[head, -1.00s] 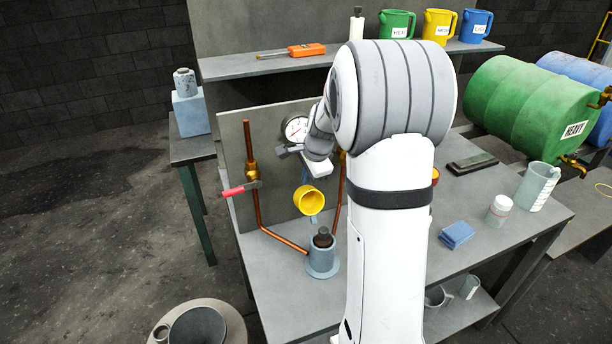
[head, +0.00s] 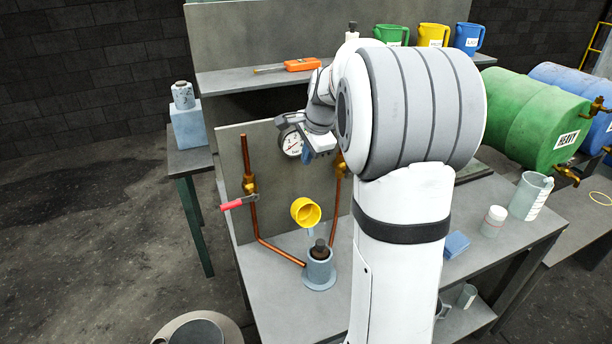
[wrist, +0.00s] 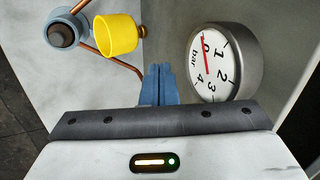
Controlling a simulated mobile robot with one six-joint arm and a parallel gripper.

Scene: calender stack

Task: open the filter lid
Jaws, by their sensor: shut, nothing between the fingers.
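The filter body (head: 320,270) is a grey-blue cylinder on a flanged foot on the bench, with a dark element (head: 319,248) standing up from its open top. The yellow cup-shaped lid (head: 305,211) stands tilted above and behind the body, off its top. The lid (wrist: 117,36) and the body (wrist: 62,36) also show at upper left in the wrist view. My gripper (head: 306,157) is above the lid, in front of the gauge. In the wrist view its blue fingers (wrist: 160,84) are shut together, empty and apart from the lid.
A pressure gauge (head: 291,143) on the back panel is close to my fingers. Copper pipes (head: 272,249) run beside the filter, with a red-handled valve (head: 240,202) at left. A blue cloth (head: 456,244) and a beaker (head: 530,196) are at right.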

